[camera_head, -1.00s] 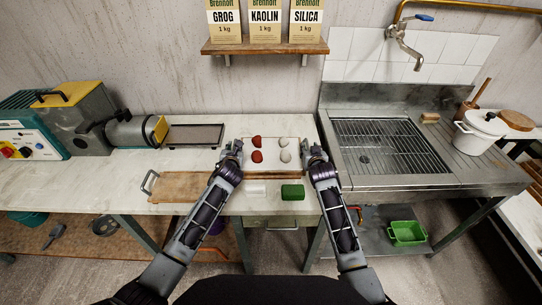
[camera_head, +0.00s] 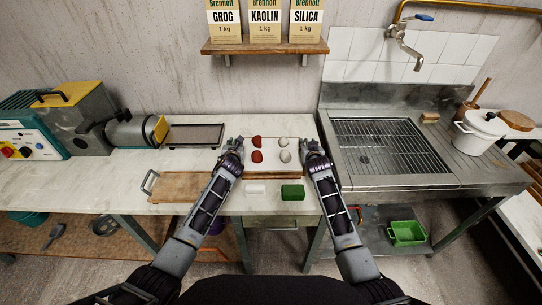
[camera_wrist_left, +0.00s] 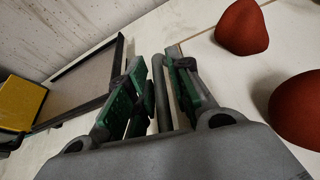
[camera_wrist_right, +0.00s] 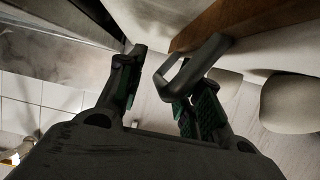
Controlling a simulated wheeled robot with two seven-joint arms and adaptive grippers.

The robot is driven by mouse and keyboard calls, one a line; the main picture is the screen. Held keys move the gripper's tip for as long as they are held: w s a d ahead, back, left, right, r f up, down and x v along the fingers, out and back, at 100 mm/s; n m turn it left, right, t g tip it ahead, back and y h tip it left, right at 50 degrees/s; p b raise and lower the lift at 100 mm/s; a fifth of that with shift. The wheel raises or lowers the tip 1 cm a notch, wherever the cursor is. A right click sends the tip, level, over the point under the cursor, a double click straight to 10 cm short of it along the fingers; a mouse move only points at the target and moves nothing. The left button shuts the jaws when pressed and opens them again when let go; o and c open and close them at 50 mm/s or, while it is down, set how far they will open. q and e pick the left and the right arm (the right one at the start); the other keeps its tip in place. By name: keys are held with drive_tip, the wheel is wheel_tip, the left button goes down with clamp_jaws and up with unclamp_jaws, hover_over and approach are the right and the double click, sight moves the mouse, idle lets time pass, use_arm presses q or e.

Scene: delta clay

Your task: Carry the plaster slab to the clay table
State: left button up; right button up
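The white plaster slab (camera_head: 270,144) lies on the pale worktop in the middle of the head view, with a wooden strip along its front edge. Two red lumps (camera_head: 257,156) and two pale lumps (camera_head: 285,156) sit on it. My left gripper (camera_head: 234,145) is at its left end; in the left wrist view a grey handle (camera_wrist_left: 160,90) stands between the parted fingers. My right gripper (camera_head: 312,148) is at its right end; in the right wrist view a grey looped handle (camera_wrist_right: 190,70) is at the parted fingers. No label shows which surface is the clay table.
A wooden board with handle (camera_head: 180,187), a white block (camera_head: 256,188) and a green block (camera_head: 292,191) lie in front. A grey tray (camera_head: 194,135) and a machine (camera_head: 130,130) stand left. The steel sink (camera_head: 380,146) borders the worktop on the right.

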use_arm(q)
drive_tip(key=c, duration=0.4)
use_arm(e)
drive_tip(key=c, duration=0.4)
use_arm(q)
clamp_jaws()
use_arm(e)
clamp_jaws()
use_arm(q)
drive_tip(key=shift+r, duration=0.15)
use_arm(e)
drive_tip(key=shift+w+r, duration=0.1)
drive_tip(key=shift+r, duration=0.1)
